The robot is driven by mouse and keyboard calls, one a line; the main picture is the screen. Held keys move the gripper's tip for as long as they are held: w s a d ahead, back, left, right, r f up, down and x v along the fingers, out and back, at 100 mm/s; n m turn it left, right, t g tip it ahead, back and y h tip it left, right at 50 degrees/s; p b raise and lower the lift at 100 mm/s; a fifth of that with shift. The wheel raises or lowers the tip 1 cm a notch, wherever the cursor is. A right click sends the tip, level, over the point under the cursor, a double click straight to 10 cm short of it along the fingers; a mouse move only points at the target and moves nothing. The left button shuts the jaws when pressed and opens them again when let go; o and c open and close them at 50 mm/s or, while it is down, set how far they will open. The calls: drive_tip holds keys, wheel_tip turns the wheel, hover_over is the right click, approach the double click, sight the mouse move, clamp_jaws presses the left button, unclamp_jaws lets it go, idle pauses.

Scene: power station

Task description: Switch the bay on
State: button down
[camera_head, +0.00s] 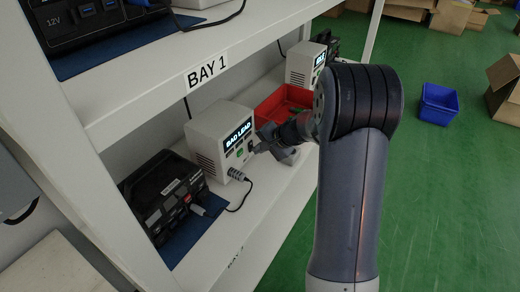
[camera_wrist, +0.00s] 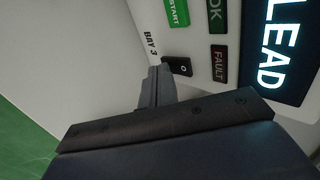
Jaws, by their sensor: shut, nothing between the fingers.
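A white bay unit (camera_head: 215,135) stands on the middle shelf, its dark screen (camera_head: 238,134) reading "BAD LEAD". The wrist view shows its front panel close up, with "BAY 3" print, a green START button (camera_wrist: 176,11), an OK light (camera_wrist: 216,14) and a dull red FAULT light (camera_wrist: 219,64). A small black rocker switch (camera_wrist: 181,66) marked O sits beside the print. My gripper (camera_wrist: 158,74) is shut and empty, its tips right beside the switch; I cannot tell whether they touch. In the head view my gripper (camera_head: 264,145) is at the unit's front, partly hiding it.
A black power station (camera_head: 165,197) sits on a blue mat (camera_head: 186,241) left of the unit, with a cable and plug (camera_head: 236,175) between. A red bin (camera_head: 280,101) and another white unit (camera_head: 303,64) stand behind. The upper shelf edge is labelled "BAY 1" (camera_head: 207,70).

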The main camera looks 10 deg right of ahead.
drive_tip(key=shift+w+f+b, duration=0.1)
drive_tip(key=shift+f+b, duration=0.25)
drive_tip(key=shift+b, duration=0.5)
drive_tip(key=shift+r+p, duration=0.35)
drive_tip(key=shift+p, duration=0.05)
drive_tip(key=shift+r, duration=0.1)
drive_tip(key=shift+r+p, duration=0.45)
drive_tip(key=shift+r, duration=0.25)
